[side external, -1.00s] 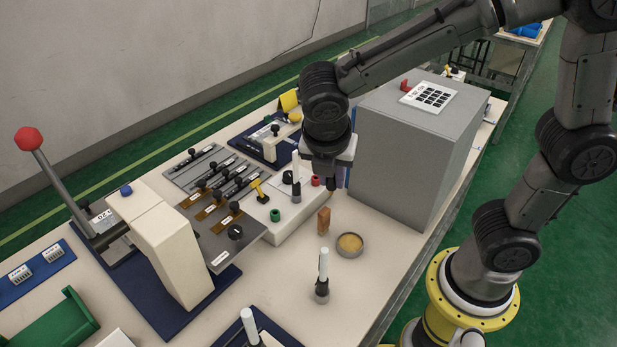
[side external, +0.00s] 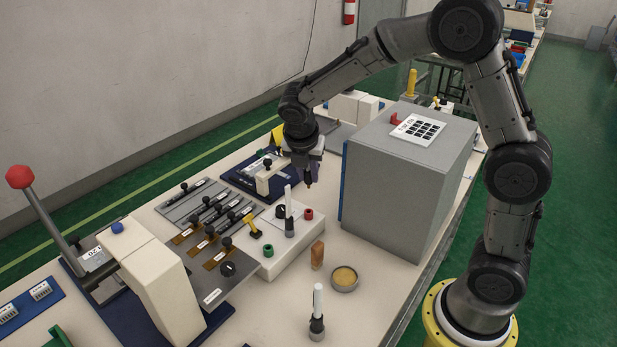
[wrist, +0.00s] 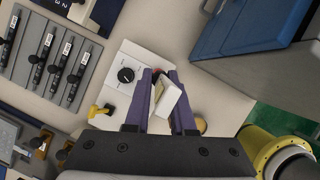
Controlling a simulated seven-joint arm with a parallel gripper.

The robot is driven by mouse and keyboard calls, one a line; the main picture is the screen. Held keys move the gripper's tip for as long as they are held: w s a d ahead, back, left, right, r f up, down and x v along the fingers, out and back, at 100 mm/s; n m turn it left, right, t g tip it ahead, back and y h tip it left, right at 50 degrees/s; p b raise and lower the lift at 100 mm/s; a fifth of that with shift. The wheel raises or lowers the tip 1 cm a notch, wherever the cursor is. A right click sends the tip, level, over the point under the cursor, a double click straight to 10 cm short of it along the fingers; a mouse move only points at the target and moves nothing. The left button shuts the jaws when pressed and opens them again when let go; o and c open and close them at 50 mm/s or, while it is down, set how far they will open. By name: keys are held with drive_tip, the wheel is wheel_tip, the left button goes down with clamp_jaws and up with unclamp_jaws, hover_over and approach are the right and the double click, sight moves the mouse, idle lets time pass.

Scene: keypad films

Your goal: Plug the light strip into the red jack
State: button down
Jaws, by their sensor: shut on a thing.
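The red jack (side external: 308,214) sits on top of the white box (side external: 296,245), right of a black knob (side external: 281,211). In the wrist view the red jack (wrist: 158,71) barely shows past the fingers. My gripper (side external: 306,172) is above and behind the jack, apart from it. In the wrist view its purple fingers (wrist: 168,103) are shut on a pale slab-like piece, apparently the light strip (wrist: 170,99). A dark tip shows below the fingers in the side view. The strip's lower end is mostly hidden.
A white stick with a dark base (side external: 289,204) stands upright by the jack, and another (side external: 317,312) is on the table. A green jack (side external: 268,251), brown block (side external: 317,255) and round dish (side external: 344,279) are nearby. A large grey cabinet (side external: 400,190) stands right.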

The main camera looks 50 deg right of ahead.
drive_tip(key=shift+f, duration=2.9)
drive_tip(key=shift+f, duration=1.45)
drive_tip(key=c, duration=0.7)
unclamp_jaws()
drive_tip(key=v, duration=1.3)
drive_tip(key=shift+a+r, duration=0.15)
drive_tip(key=shift+r, duration=0.2)
